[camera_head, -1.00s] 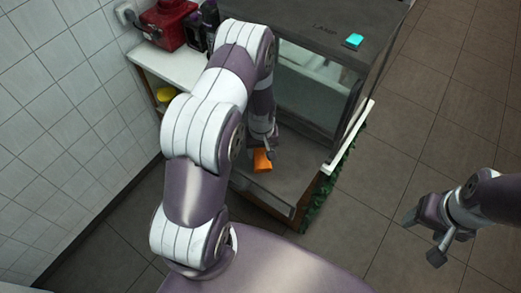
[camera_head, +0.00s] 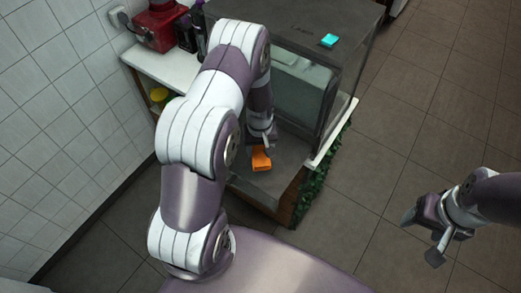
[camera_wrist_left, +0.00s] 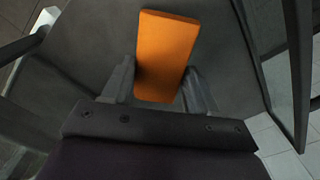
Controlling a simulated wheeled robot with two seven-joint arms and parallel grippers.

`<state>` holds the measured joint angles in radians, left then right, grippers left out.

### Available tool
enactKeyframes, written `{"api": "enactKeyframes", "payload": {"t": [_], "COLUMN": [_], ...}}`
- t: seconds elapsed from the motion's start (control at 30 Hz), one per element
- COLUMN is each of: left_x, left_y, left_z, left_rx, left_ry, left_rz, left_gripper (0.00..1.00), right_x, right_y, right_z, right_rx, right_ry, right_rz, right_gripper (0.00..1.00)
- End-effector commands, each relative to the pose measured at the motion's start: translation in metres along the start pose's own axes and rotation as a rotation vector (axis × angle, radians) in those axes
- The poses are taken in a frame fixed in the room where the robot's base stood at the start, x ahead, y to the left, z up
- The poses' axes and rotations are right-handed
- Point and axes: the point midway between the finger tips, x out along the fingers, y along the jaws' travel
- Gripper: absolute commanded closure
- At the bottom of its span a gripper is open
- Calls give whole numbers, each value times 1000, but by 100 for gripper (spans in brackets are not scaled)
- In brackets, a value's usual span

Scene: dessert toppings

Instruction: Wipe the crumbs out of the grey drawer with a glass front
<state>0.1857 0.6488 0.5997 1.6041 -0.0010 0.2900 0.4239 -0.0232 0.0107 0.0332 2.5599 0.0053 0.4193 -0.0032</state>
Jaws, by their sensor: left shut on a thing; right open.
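The grey drawer (camera_head: 281,177) juts from the dark display case, and its floor looks bare. I cannot make out any crumbs. An orange block, like a sponge (camera_head: 261,158), is in my left gripper (camera_head: 262,146), low over or touching the drawer floor; I cannot tell which. In the left wrist view the orange sponge (camera_wrist_left: 167,45) sits between the two fingers of the left gripper (camera_wrist_left: 159,84), over a grey surface. The drawer's glass front is hard to make out. My right gripper (camera_head: 421,239) is open and empty over the floor at the right.
A cyan block (camera_head: 329,40) lies on top of the display case (camera_head: 285,18). A white shelf (camera_head: 172,66) with a red appliance (camera_head: 158,25) stands against the tiled wall at the left. Green foliage (camera_head: 321,174) runs along the case's right side. The tiled floor at right is clear.

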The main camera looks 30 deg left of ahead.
Motion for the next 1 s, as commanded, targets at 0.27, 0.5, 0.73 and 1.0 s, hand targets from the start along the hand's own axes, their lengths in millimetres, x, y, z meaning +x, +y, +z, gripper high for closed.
{"api": "enactKeyframes", "payload": {"t": [0.27, 0.5, 0.73, 1.0], "left_x": [-29, -41, -40, -40], "left_y": [1, 1, 1, 1], "left_z": [-4, -6, -6, -6], "left_rx": [3, 4, 5, 5], "left_ry": [1, 0, 1, 1], "left_rz": [1, 0, 0, 0], "left_gripper": [66, 66, 66, 66], "right_x": [-22, -30, -29, -29], "right_y": [0, 0, 0, 0], "right_z": [-2, -3, -3, -3], "right_rx": [0, 0, 0, 0], "right_ry": [0, 0, 0, 0], "right_rz": [0, 0, 0, 0], "right_gripper": [37, 37, 37, 37]}}
